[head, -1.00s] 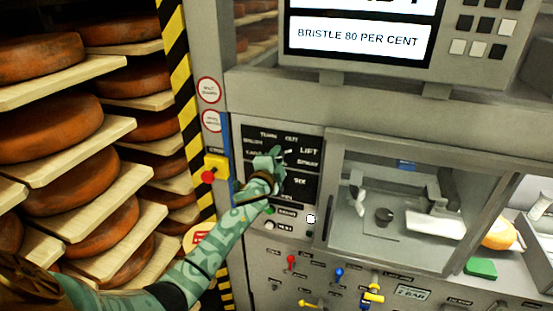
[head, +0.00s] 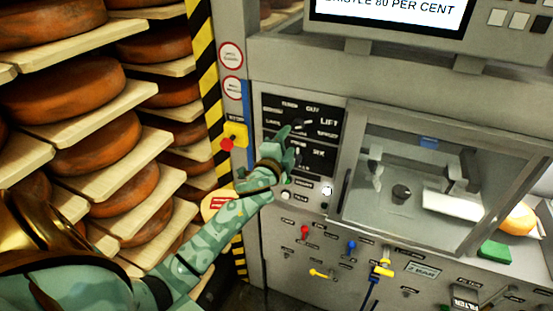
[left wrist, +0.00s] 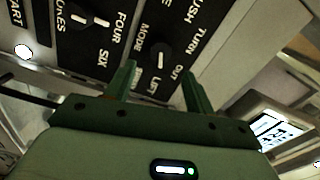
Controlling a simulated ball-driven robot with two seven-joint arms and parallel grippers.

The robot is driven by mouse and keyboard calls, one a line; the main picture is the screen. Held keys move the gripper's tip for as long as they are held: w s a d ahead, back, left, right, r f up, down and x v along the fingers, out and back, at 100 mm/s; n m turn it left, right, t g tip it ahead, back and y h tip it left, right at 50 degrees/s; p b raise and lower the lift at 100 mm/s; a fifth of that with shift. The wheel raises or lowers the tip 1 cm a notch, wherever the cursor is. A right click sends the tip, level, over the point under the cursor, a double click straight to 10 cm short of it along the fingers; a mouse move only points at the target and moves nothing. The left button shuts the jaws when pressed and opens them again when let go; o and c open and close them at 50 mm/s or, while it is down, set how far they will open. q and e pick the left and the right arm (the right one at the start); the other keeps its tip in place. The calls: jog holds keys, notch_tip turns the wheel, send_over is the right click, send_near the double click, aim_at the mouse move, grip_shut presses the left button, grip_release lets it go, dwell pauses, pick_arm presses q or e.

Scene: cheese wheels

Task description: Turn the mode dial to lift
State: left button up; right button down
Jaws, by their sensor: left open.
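The mode dial (head: 300,123) is a black knob with a white mark on the black panel (head: 327,107) of the machine. In the left wrist view the mode dial (left wrist: 160,56) lies beyond and between my fingertips, with its white mark toward the LIFT label (left wrist: 158,85). In the head view the mark also points right, toward the LIFT label (head: 328,121). My left gripper (head: 291,140) is open and empty, just below and in front of the dial, apart from it. My left gripper (left wrist: 160,78) shows both green fingers spread. My right gripper is not in view.
A second dial (left wrist: 85,18) with FOUR and SIX labels sits beside the mode dial. A yellow box with a red button (head: 229,142) is left of the panel. A glazed chamber (head: 400,185) is to the right. Racks of cheese wheels (head: 70,95) fill the left.

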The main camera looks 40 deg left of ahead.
pick_arm(q)
jog(key=b+v, duration=0.1)
jog(key=v, duration=0.7)
jog(key=shift+s, duration=0.2)
jog(key=shift+d, duration=0.1)
